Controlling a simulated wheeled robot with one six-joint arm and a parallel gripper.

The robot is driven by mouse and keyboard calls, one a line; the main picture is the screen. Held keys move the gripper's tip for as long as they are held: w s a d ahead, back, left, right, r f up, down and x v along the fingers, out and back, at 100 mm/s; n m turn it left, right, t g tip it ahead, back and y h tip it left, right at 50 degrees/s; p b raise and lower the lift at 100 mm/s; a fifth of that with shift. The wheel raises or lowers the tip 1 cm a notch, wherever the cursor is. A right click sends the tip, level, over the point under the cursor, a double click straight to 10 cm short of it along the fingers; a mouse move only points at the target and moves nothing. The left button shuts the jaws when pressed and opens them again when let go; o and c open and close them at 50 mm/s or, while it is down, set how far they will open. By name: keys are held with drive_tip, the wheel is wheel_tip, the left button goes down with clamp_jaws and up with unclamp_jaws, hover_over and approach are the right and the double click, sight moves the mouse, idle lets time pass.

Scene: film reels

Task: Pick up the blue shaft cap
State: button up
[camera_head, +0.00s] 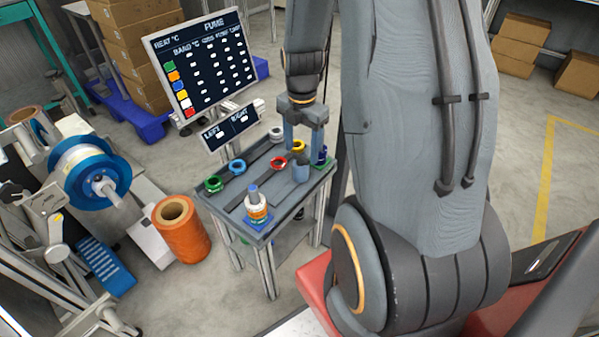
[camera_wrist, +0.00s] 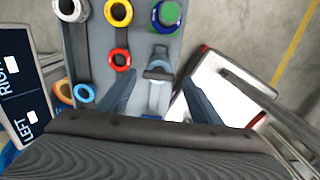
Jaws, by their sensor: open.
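A light-blue ring-shaped cap (camera_head: 237,167) lies on the grey table, left of the red cap. It also shows in the wrist view (camera_wrist: 84,93), left of my gripper. A darker blue piece (camera_wrist: 166,15) with a green top stands at the table's back right; in the head view it is partly hidden (camera_head: 320,158). I cannot tell which of the two is the shaft cap. My gripper (camera_head: 302,151) points down over the table's right side, fingers apart. In the wrist view a grey-blue cylinder (camera_wrist: 158,82) appears between the fingers; contact cannot be seen.
White (camera_head: 276,134), yellow (camera_head: 298,146), red (camera_head: 278,162) and green (camera_head: 213,183) caps are on the table (camera_head: 232,199). A display (camera_head: 210,68) rises behind left. An orange spool (camera_head: 182,235) stands on the floor.

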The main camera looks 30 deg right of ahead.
sight(301, 161)
wheel_tip(301, 161, down, 8)
drive_tip(key=shift+a+r+b, duration=0.1)
drive_tip(key=shift+a+b, duration=0.05)
drive_tip(key=shift+b, duration=0.25)
drive_tip(key=c, duration=1.1)
drive_tip(key=shift+r, duration=0.1)
drive_tip(key=shift+c, duration=0.2)
